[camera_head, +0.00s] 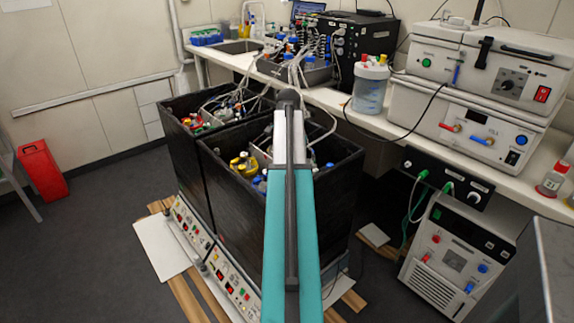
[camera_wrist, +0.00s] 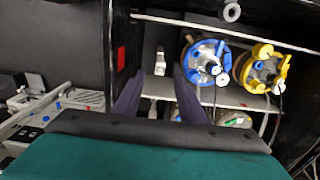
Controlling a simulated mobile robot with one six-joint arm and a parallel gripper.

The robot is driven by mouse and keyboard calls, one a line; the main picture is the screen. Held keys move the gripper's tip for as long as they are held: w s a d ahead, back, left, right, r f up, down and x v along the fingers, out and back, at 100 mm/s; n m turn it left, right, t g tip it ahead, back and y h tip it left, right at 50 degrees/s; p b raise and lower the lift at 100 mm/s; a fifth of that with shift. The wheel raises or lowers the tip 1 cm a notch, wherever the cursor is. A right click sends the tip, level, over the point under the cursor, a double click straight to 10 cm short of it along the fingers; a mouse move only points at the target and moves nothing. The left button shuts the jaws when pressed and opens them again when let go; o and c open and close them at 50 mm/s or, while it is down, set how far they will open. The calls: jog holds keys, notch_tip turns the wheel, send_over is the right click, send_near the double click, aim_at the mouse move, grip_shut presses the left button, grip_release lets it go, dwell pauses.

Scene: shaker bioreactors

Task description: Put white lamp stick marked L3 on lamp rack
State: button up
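No marking L3 can be read in either view, so I cannot tell for sure which thing is the lamp stick or the lamp rack. In the wrist view my gripper (camera_wrist: 160,82) points down into an open black box, with two dark fingers spread apart. A small white piece (camera_wrist: 159,62) shows between and beyond the fingertips. I cannot tell whether it is a lamp stick end, and no contact shows. In the head view my teal arm reaches over the black boxes and hides part of them.
In the wrist view a blue-ringed vessel top (camera_wrist: 204,62) and a yellow-ringed one (camera_wrist: 262,69) stand right of the fingers, with tubes. The box wall (camera_wrist: 122,40) is close on the left. In the head view a bench (camera_head: 330,98) with instruments runs behind. A red bin (camera_head: 42,170) stands left.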

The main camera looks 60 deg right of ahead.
jog(key=shift+f+p, duration=0.3)
jog(key=shift+f, duration=5.95)
grip_shut()
jog(key=shift+r+p, duration=2.35)
jog(key=shift+r, duration=0.2)
jog(key=shift+r+p, duration=1.05)
jog(key=shift+r, duration=0.35)
